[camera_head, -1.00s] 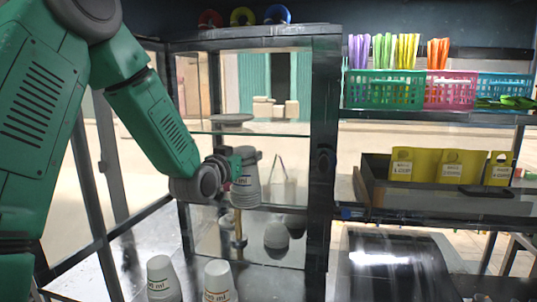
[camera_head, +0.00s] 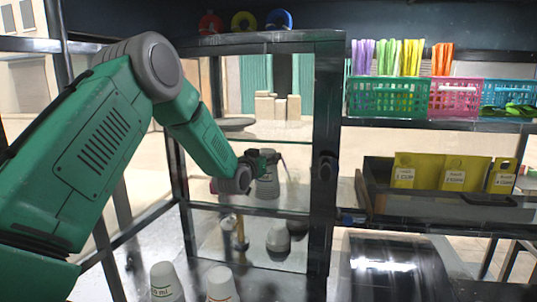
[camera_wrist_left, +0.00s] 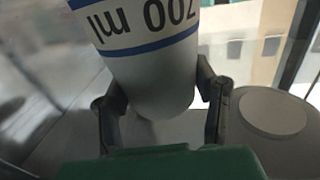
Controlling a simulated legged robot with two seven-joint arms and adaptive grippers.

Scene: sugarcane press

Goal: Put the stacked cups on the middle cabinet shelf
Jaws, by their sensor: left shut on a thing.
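My left gripper (camera_head: 264,160) is shut on the stacked cups (camera_head: 268,184), inside the open front of the dark-framed cabinet (camera_head: 326,130). In the left wrist view the white cup (camera_wrist_left: 150,75) has a blue band and printed lettering, upside down in that picture. The fingers (camera_wrist_left: 162,105) press on both its sides. In the head view the cups are upright at the level of the middle shelf (camera_head: 290,212); whether they touch it I cannot tell. My right gripper is not in view.
Two white cups, one left (camera_head: 165,281) and one right (camera_head: 220,285), stand on the counter in front. The lower cabinet level holds a rounded grey-white item (camera_head: 278,237). A pale round-topped object (camera_wrist_left: 270,112) is beside my right finger in the wrist view. Cabinet posts flank the opening.

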